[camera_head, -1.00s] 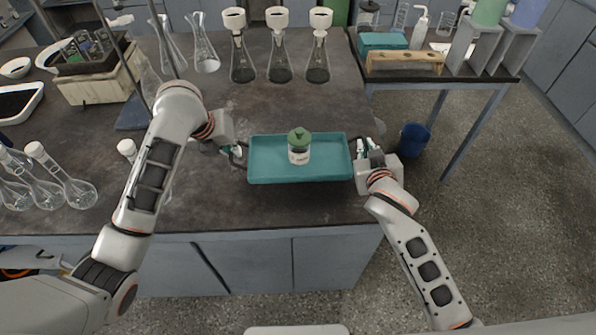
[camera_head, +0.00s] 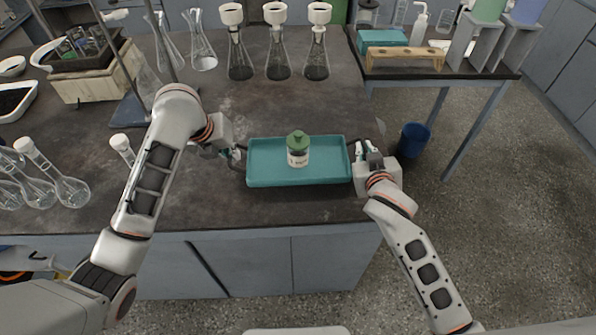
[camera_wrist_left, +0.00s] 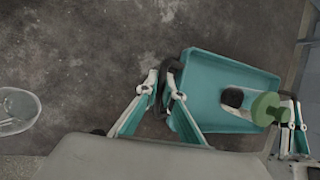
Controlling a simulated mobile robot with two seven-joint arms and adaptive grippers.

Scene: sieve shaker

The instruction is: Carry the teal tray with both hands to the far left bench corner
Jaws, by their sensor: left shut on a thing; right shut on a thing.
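The teal tray (camera_head: 262,177) is at the front of the dark bench, near its right end, and looks level. A jar with a green lid (camera_head: 298,146) stands upright in it. My left gripper (camera_head: 237,154) is shut on the tray's dark left handle; the wrist view shows its fingers (camera_wrist_left: 160,88) around this handle. My right gripper (camera_head: 361,150) is shut on the right handle, whose grip is partly hidden by the fingers. I cannot tell whether the tray's underside touches the bench.
A rod stand (camera_head: 128,108), a crate of vials (camera_head: 88,82) and a white tray (camera_head: 14,102) fill the left. Several funnel-topped flasks (camera_head: 278,60) stand behind. Bare bench (camera_head: 300,105) lies behind the tray.

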